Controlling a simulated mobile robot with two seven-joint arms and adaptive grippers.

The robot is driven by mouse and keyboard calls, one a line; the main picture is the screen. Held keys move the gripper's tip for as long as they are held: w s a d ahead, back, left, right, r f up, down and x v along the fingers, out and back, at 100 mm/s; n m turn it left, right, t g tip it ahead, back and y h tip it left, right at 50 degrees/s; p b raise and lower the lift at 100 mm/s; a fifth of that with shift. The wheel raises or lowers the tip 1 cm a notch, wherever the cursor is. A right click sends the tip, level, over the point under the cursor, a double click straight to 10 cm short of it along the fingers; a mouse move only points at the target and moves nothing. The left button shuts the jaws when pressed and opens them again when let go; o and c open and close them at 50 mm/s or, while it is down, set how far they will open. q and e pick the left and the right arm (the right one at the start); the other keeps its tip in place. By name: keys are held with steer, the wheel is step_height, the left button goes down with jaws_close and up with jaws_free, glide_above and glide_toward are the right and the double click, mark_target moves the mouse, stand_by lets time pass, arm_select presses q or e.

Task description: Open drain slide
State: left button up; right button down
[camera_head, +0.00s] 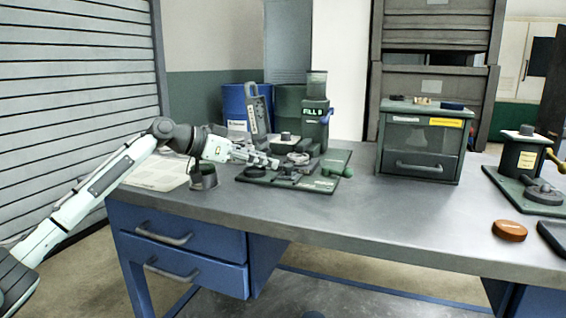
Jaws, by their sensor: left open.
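The ring grinder (318,178) stands on a dark green base on the left half of the workbench, with a tall hopper marked FILL (314,110) at its back. Small grey and green parts crowd the base, and a green knob or handle (341,171) sticks out at its right front. I cannot tell which part is the drain slide. My left gripper (276,162) reaches in from the left. It is open, with its fingers over the left part of the base. Whether it touches anything is unclear at this size. My right gripper is not in view.
A grey-green cabinet (416,145) stands right of the machine. A second device (525,158), an orange-brown disc (509,230) and a dark tray sit at the right. A small dark pot (203,178) and a paper sheet (155,174) lie under my left arm. The bench front is clear.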

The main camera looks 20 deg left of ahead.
mark_target(286, 166)
arm_select(q)
steer(key=x, duration=0.4)
steer(key=shift+w+d, duration=0.1)
steer(key=shift+w+d+f, duration=0.3)
steer(key=shift+w+d, duration=0.05)
steer(key=shift+w, duration=0.1)
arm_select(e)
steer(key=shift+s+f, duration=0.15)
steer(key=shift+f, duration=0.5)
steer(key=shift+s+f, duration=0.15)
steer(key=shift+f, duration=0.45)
arm_select(q)
jaws_close()
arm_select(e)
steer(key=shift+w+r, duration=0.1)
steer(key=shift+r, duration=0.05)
